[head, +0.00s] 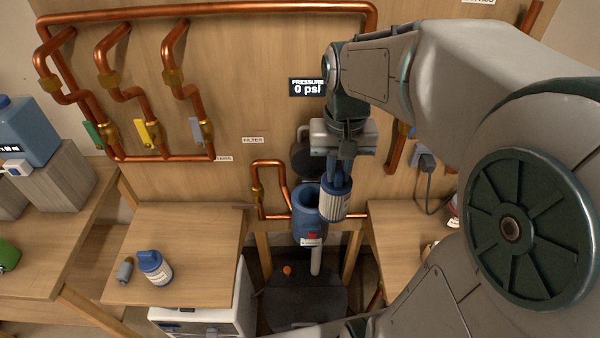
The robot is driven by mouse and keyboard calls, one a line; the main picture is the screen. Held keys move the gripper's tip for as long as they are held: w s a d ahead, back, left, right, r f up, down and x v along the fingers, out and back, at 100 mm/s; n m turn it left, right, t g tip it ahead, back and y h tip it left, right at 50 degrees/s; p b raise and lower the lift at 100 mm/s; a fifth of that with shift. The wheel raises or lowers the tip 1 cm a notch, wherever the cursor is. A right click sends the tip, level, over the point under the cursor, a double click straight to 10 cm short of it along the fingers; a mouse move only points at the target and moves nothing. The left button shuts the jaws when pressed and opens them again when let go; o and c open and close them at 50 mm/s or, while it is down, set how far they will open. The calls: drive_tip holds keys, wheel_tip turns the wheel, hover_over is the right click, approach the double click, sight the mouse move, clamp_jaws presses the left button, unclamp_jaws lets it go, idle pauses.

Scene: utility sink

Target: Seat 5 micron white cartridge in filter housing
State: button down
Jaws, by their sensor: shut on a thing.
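My gripper (337,172) points down and is shut on the white cartridge (334,206), a pleated white cylinder with a blue top cap. The cartridge hangs nearly upright, a little tilted. The blue filter housing (305,222) has an open round top and stands just left of the cartridge. In this view the cartridge overlaps the housing's right edge; I cannot tell whether they touch. The cartridge is not inside the housing's opening. A dark round part (304,160) is on the wall above the housing, partly hidden by my gripper.
Copper pipes (265,190) run along the wall close to the housing. A left bench (190,245) holds a blue-and-white bottle (155,268) and a small grey cylinder (125,270). A right bench (400,225) is partly behind my arm. The pressure display (307,87) reads 0 psi.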

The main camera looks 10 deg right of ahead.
drive_tip(key=w+a+f+b, duration=0.2)
drive_tip(key=w+f+b, duration=0.3)
drive_tip(key=w+f, duration=0.5)
drive_tip(key=shift+w+f+b, duration=0.35)
drive_tip(key=shift+w, duration=0.1)
drive_tip(key=shift+f+b, duration=0.45)
drive_tip(key=shift+f, duration=0.2)
drive_tip(key=c, duration=1.4)
unclamp_jaws()
drive_tip(key=shift+r, duration=0.1)
